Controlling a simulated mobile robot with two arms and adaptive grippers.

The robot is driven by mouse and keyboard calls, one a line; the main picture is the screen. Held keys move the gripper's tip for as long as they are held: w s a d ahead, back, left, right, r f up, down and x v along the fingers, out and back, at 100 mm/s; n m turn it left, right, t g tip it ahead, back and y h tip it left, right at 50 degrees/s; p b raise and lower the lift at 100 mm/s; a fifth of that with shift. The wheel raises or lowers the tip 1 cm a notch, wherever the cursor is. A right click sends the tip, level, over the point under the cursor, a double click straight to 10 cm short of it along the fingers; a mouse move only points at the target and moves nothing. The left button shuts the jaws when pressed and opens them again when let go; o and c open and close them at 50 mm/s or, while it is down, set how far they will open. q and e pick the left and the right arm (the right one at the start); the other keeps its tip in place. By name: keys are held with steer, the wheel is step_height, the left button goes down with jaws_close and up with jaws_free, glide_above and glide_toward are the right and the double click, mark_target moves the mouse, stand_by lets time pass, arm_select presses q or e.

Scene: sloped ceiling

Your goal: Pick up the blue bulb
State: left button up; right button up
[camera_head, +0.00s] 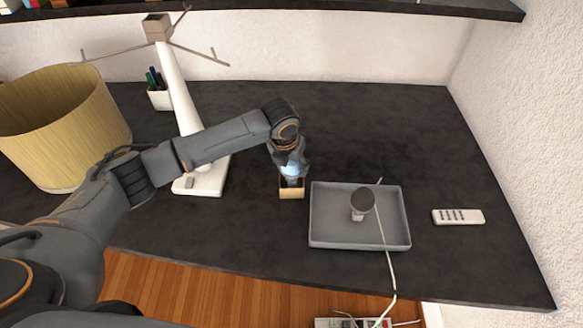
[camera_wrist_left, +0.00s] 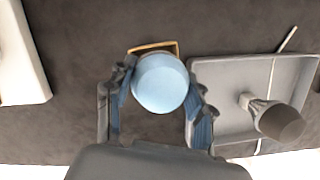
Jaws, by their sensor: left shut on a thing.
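The blue bulb (camera_wrist_left: 160,83) is a pale blue rounded bulb between the two fingers of my left gripper (camera_wrist_left: 158,100) in the left wrist view. The fingers are shut on it from both sides. In the head view the bulb (camera_head: 292,170) shows just below my left gripper (camera_head: 290,160), above a small tan box (camera_head: 291,193) on the dark desk. The base of the bulb is hidden, so I cannot tell whether it is still inside the box. My right gripper is not in view.
A grey tray (camera_head: 325,238) holding a dark-headed bulb (camera_head: 362,201) lies right of the box, with a white cable across it. A white remote (camera_head: 458,217) is farther right. A white lamp base (camera_head: 205,180) and yellow shade (camera_head: 62,125) are left. The desk's back right is clear.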

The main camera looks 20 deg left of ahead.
arm_select(q)
step_height(320, 180, up, 2)
steer(key=shift+r+b, duration=0.25)
steer(key=shift+b, duration=0.2)
steer(key=s+r+b, duration=0.2)
steer(key=s+r, duration=0.7)
steer(key=s, duration=0.5)
steer(key=shift+a+r, duration=0.3)
steer(key=shift+r, duration=0.05)
